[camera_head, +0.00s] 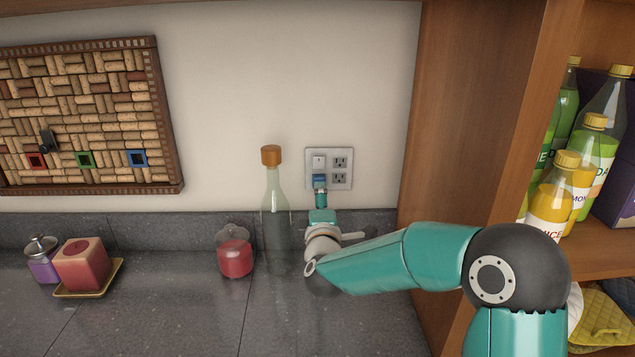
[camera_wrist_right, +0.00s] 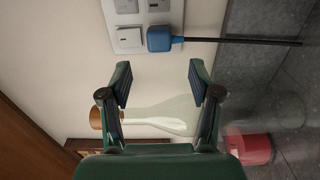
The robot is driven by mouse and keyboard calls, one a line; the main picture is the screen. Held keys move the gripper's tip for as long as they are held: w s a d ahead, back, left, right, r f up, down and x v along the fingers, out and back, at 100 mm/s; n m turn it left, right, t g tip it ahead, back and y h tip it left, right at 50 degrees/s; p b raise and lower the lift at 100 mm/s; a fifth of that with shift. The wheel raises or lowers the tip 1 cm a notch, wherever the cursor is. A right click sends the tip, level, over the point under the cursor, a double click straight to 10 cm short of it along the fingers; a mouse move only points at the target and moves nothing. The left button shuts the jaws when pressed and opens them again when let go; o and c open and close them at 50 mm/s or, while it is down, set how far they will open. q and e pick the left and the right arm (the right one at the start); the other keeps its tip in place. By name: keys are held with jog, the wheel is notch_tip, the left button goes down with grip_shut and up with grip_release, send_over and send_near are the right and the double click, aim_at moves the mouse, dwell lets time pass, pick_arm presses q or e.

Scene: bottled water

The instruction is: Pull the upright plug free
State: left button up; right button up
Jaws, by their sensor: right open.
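A blue plug (camera_head: 320,179) sits in the lower left position of the wall plate (camera_head: 342,170). In the right wrist view the same blue plug (camera_wrist_right: 159,38) has a black cable (camera_wrist_right: 240,41) running off to the right. My right gripper (camera_head: 321,196) is in front of the wall plate, just below the plug in the head view. In the right wrist view my right gripper (camera_wrist_right: 161,80) is open with nothing between its fingertips, and the plug lies beyond them, apart from both fingers. My left gripper is not in view.
A clear bottle (camera_head: 274,210) with a brown stopper stands just left of my right arm. A jar with red contents (camera_head: 236,259) and a red candle (camera_head: 82,264) are farther left. A wooden cabinet side (camera_head: 470,110) rises at the right, with bottles on its shelf.

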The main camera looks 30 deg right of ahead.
jog(key=p+x, duration=0.2)
jog(key=x, duration=0.6)
jog(key=shift+d, duration=0.1)
jog(key=shift+r+p, duration=0.1)
jog(key=shift+p, duration=0.4)
dwell(0.9)
jog(key=shift+w, duration=0.1)
grip_shut()
dwell(0.5)
jog(key=b+v, duration=0.1)
jog(key=v, duration=0.5)
dwell(0.9)
